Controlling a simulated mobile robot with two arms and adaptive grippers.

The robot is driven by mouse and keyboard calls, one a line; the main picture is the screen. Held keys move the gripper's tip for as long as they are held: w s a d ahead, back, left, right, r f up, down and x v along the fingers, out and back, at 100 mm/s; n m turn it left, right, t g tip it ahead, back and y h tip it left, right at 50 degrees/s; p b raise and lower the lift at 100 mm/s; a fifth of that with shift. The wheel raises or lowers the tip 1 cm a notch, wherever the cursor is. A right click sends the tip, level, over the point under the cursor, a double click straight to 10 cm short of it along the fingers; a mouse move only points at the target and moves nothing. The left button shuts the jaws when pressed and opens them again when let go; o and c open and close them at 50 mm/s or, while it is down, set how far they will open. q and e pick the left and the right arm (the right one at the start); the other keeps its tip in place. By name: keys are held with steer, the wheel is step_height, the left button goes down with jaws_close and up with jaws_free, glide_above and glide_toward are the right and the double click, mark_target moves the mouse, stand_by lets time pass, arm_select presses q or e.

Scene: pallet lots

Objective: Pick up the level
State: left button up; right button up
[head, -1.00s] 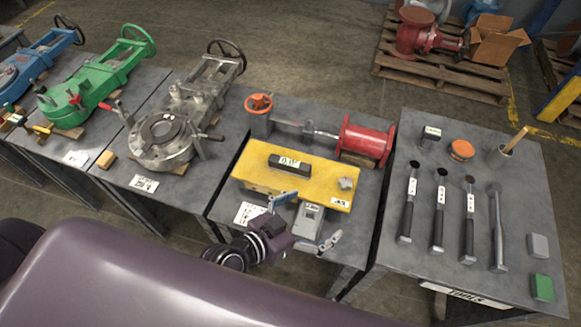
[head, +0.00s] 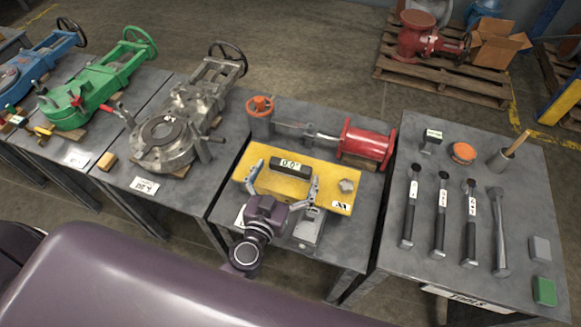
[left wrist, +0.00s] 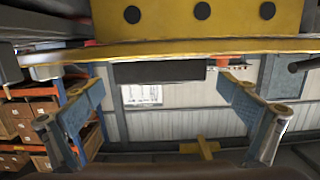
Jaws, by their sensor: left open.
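The level (head: 290,167) is a small black bar with a lit "0.0°" display. It lies on top of a yellow block (head: 330,198) on the middle table. In the left wrist view a dark bar, which looks like the level (left wrist: 158,71), shows against the yellow block's edge (left wrist: 190,46), between the fingers. My left gripper (head: 284,182) is open, its fingers spread at the near side of the level, one toward each end. It also shows open and empty in the left wrist view (left wrist: 160,88). Whether the fingers touch anything is unclear. My right gripper is out of view.
A grey device (head: 309,226) stands in front of the block, close to the gripper. A red flanged spool (head: 364,143) sits behind it. A grey valve (head: 170,140) is on the table to the left. The right table (head: 440,265) holds several tools.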

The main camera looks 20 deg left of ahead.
arm_select(q)
steer(key=shift+w+f, duration=0.25)
steer(key=shift+w, duration=0.95)
steer(key=c, duration=1.2)
steer(key=shift+r, duration=0.1)
steer(key=shift+c, duration=0.5)
steer(key=shift+r, duration=0.1)
